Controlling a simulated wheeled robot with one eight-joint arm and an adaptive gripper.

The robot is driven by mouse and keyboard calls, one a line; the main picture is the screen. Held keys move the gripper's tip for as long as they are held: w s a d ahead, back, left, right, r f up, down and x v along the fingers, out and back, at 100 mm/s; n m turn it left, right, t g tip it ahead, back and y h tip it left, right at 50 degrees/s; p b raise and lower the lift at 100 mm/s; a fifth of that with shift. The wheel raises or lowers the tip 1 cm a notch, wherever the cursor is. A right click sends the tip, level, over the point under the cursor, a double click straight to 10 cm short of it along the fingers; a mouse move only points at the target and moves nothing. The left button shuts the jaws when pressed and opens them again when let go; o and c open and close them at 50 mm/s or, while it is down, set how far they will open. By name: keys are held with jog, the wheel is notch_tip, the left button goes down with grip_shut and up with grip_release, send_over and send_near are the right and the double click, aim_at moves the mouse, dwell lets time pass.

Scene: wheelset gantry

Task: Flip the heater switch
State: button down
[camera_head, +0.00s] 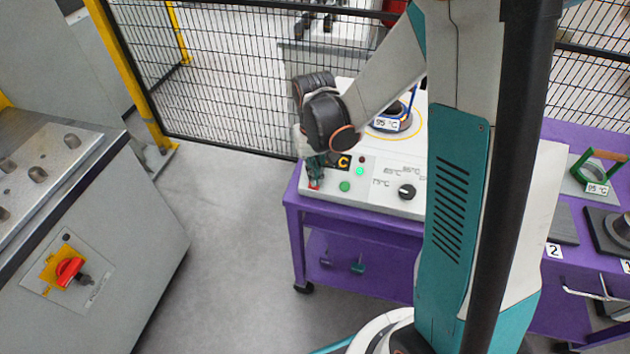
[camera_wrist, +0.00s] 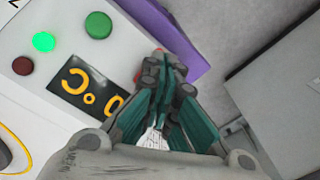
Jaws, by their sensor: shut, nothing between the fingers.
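The heater (camera_head: 400,205) is a white box with a control panel on a purple cart. Its panel has a display (camera_head: 343,162), a lit green lamp (camera_head: 360,171), a dark red lamp (camera_head: 362,159), a green button (camera_head: 345,186) and a black knob (camera_head: 407,191). A small red part (camera_head: 314,184), possibly the switch, is at the panel's left end. My gripper (camera_head: 316,168) is shut and empty, its tips right at this red part. In the wrist view the fingers (camera_wrist: 166,66) hide most of it; I cannot tell contact or its position.
A grey cabinet (camera_head: 120,240) with a red rotary switch (camera_head: 69,268) stands at left. Mesh fence (camera_head: 230,80) runs behind. Floor between cabinet and purple cart (camera_head: 375,262) is clear.

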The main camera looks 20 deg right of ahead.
notch_tip(320, 180, up, 7)
jog(key=p, duration=0.4)
jog(key=shift+p, duration=0.35)
dwell(0.3)
jog(key=shift+f, duration=0.1)
dwell(0.4)
jog(key=s+r+n+t, duration=0.1)
jog(key=s+r+t, duration=0.6)
jog(key=s+r, duration=0.8)
jog(key=shift+r+b, duration=0.3)
jog(key=shift+r, duration=0.55)
jog(key=shift+w+n, duration=0.1)
jog(key=shift+n, duration=0.2)
